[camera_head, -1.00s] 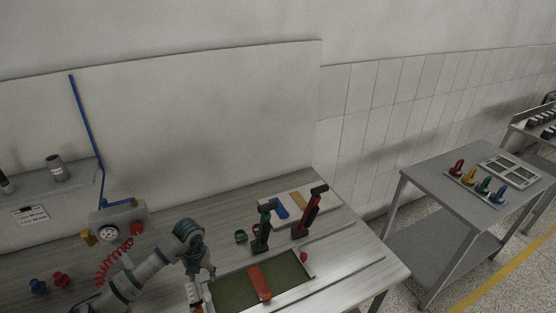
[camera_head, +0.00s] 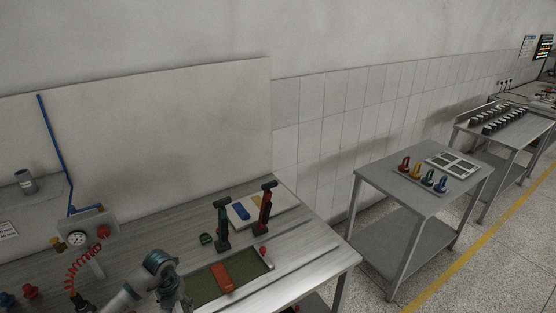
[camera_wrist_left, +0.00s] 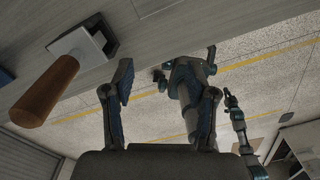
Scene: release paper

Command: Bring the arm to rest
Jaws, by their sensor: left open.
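My left arm (camera_head: 145,287) comes in from the bottom left of the head view, over the grey bench (camera_head: 318,250). Its gripper is cut off or hidden at the lower edge there. In the left wrist view the two fingers of my left gripper (camera_wrist_left: 162,95) stand wide apart with nothing between them. A brown-handled tool (camera_wrist_left: 45,92) with a square metal plate lies to the left of the fingers, apart from them.
A dark green mat tray (camera_head: 205,289) with an orange-red block (camera_head: 222,277) lies near the arm. A green upright tool (camera_head: 222,224) and a red one (camera_head: 263,208) stand behind it. A gauge box (camera_head: 90,230) stands left. A grey side table (camera_head: 400,187) is at right.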

